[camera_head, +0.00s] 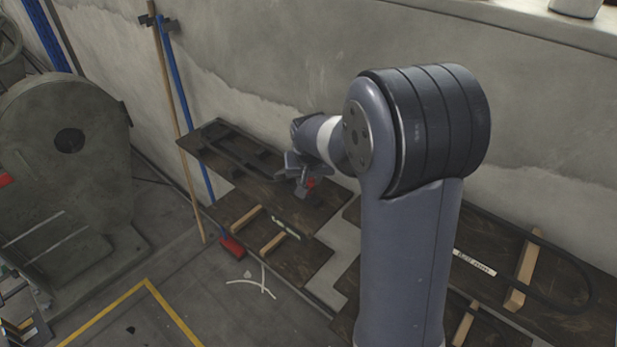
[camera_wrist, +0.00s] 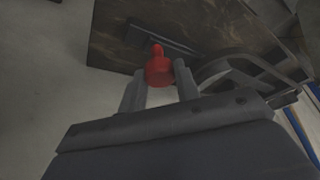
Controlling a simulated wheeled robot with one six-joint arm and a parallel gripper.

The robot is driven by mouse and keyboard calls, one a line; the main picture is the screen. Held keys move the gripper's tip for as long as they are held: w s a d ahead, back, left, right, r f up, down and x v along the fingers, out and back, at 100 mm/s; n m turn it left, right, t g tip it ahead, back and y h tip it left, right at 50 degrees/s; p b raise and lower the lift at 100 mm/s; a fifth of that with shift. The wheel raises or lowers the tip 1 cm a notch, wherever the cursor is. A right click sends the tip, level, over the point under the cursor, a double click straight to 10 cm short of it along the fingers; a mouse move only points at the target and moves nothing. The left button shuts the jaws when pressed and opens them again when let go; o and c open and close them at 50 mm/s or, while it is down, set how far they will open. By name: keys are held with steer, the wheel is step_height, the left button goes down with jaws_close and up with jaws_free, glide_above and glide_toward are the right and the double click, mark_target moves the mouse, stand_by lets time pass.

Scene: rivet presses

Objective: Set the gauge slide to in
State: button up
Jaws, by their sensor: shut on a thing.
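My gripper (camera_head: 300,184) is low over the dark wooden bench by the wall. In the wrist view my gripper (camera_wrist: 159,84) has its two fingers on either side of a red knob (camera_wrist: 158,70), shut on it. My fingers hide part of the knob, and I cannot tell how far in the slide is.
The dark wooden bench (camera_head: 240,200) carries a long dark frame (camera_head: 235,148) and light wooden strips (camera_head: 272,243). A label (camera_head: 474,262) and a black loop (camera_head: 575,275) are on the right-hand boards. A grey machine (camera_head: 65,150) stands at left. Floor is open in front.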

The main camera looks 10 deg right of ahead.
jaws_close()
steer(key=w+a, duration=0.1)
steer(key=w, duration=0.1)
steer(key=w+a, duration=0.3)
steer(key=w, duration=0.1)
steer(key=shift+w+a, duration=0.3)
steer(key=shift+a, duration=0.05)
steer(key=shift+w+r, duration=0.1)
steer(key=shift+r, duration=0.05)
steer(key=shift+a, duration=0.1)
steer(key=o, duration=0.9)
jaws_free()
steer(key=shift+w, duration=0.1)
steer(key=shift+o, duration=0.4)
